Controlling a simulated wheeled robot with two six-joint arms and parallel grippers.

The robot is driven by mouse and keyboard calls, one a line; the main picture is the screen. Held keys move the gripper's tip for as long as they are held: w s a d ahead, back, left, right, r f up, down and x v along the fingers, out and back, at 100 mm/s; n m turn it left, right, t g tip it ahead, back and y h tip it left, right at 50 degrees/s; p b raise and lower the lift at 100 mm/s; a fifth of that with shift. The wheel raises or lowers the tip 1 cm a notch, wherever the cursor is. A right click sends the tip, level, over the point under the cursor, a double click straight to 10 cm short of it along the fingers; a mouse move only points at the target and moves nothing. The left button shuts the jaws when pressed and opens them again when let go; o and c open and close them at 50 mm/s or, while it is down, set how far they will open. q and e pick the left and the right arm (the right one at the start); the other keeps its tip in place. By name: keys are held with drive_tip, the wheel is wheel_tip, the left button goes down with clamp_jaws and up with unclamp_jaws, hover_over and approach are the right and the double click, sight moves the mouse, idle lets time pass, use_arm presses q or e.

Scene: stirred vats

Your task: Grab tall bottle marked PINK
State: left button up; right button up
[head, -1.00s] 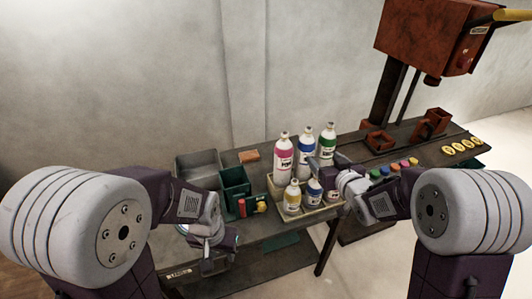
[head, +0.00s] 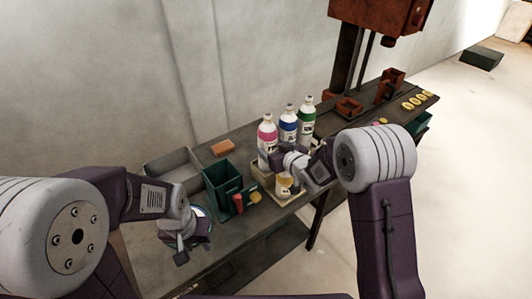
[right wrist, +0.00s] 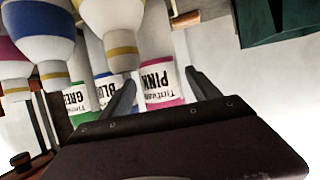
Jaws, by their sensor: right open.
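The tall white bottle with the pink band (head: 267,133) stands at the left of the row of tall bottles. In the right wrist view its PINK label (right wrist: 160,82) shows between the fingers, beyond the fingertips. My right gripper (head: 272,156) is in front of the tall bottles and hides their lower parts; in the right wrist view its fingers (right wrist: 162,85) are apart with nothing held. My left gripper (head: 183,246) hangs over the near left of the bench, away from the bottles; its finger opening is unclear.
The blue-banded bottle (head: 288,122) and green-banded bottle (head: 307,114) stand right of the pink one. Short bottles (right wrist: 115,18) are close to the right gripper. A green bin (head: 222,184), grey tray (head: 160,170) and orange block (head: 222,148) lie left.

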drive_tip(key=shift+d, duration=0.1)
drive_tip(key=x, duration=0.5)
drive_tip(key=shift+f, duration=0.1)
drive_tip(key=shift+s, duration=0.1)
drive_tip(key=shift+c, duration=0.9)
clamp_jaws()
